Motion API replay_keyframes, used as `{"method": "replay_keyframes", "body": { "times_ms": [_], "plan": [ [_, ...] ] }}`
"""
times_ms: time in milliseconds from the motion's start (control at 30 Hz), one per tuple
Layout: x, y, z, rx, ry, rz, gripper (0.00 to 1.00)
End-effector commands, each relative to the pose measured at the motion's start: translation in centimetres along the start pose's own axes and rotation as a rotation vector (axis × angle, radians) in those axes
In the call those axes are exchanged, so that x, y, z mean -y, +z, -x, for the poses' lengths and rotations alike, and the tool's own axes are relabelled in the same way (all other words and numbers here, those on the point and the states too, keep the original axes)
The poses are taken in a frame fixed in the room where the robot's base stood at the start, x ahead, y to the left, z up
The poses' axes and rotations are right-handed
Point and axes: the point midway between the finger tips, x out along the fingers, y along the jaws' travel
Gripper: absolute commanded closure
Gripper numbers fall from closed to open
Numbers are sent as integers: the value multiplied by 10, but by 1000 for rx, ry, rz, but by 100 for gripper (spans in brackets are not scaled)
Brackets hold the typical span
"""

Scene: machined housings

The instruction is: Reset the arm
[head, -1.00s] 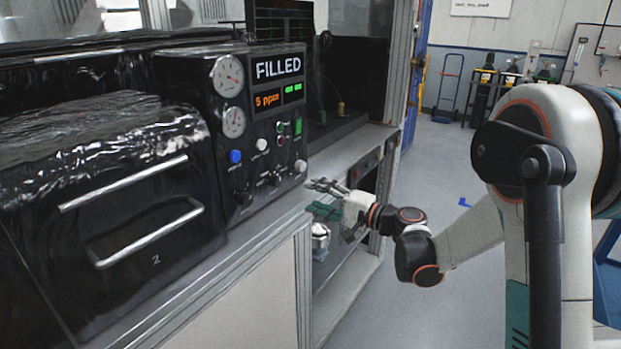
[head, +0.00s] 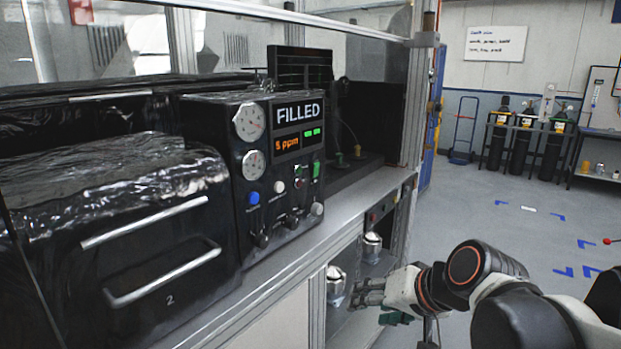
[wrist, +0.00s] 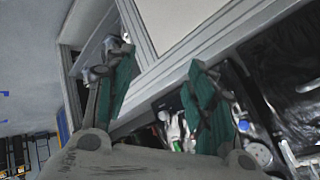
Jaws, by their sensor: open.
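My gripper (head: 376,301) is open and empty in the head view, low and right of centre, in front of the bench's open lower bay. In the wrist view my gripper (wrist: 160,95) shows two green-padded fingers spread wide, with the bench frame and the control panel beyond them. Part of my arm fills the lower right of the head view.
Two metallic housings (head: 335,283) (head: 372,246) stand in the open bay. A black control box (head: 290,160) reading "FILLED" and "5 ppm" sits on the bench (head: 345,205), beside a black drawer unit (head: 150,235). Gas cylinders (head: 522,140) stand far right. The floor between is clear.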

Motion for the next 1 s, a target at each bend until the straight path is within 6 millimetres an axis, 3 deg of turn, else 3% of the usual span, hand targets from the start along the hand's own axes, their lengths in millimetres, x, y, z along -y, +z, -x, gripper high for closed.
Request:
{"method": "replay_keyframes", "body": {
  "times_ms": [200, 400, 600, 1000],
  "plan": [
    [-40, 47, 41, -2, 188, 149, 50],
    [-73, 76, 69, -6, 327, 261, 50],
    [-88, 87, 80, -9, 389, 312, 50],
    [-89, 88, 81, -10, 395, 316, 50]
  ]
}}
